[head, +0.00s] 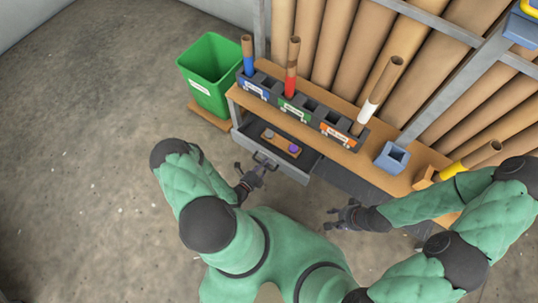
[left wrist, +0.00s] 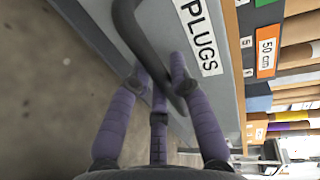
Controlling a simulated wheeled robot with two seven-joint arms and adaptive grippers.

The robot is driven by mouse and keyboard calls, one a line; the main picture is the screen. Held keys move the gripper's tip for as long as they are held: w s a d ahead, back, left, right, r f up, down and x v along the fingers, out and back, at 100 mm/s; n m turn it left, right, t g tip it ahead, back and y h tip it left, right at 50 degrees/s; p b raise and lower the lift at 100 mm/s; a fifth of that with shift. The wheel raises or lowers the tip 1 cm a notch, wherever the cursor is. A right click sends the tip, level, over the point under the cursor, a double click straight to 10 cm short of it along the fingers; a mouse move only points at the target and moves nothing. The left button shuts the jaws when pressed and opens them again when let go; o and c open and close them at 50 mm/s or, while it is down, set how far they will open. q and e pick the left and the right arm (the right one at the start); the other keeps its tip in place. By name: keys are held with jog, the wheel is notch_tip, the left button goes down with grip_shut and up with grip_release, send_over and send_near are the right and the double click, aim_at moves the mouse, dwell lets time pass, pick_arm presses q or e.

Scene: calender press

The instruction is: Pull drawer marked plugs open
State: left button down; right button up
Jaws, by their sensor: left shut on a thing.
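The drawer marked PLUGS (head: 296,174) is under the wooden bench top and stands partly open in the head view. Inside it lie a small wooden block (head: 284,144) and a purple round thing (head: 294,149). Its white label (left wrist: 198,37) reads PLUGS in the left wrist view. The dark bar handle (left wrist: 148,42) is on the drawer front. My left gripper (head: 260,163) is shut on the handle; its purple fingers (left wrist: 160,82) lie around the bar. My right gripper (head: 337,211) is open and empty, in front of the bench and apart from it.
A green bin (head: 209,75) stands left of the bench. Labelled tube holders (head: 295,108) and a blue-grey square container (head: 392,157) sit on the bench top. Cardboard tubes (head: 340,40) lean behind. Bare concrete floor (head: 100,120) is clear to the left.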

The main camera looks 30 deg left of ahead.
pick_arm(q)
jog(key=shift+f+v, duration=0.25)
jog(key=shift+v, duration=1.05)
jog(key=shift+s, duration=0.1)
jog(key=c, duration=1.1)
grip_release()
jog(key=v, duration=1.2)
jog(key=shift+a, duration=0.1)
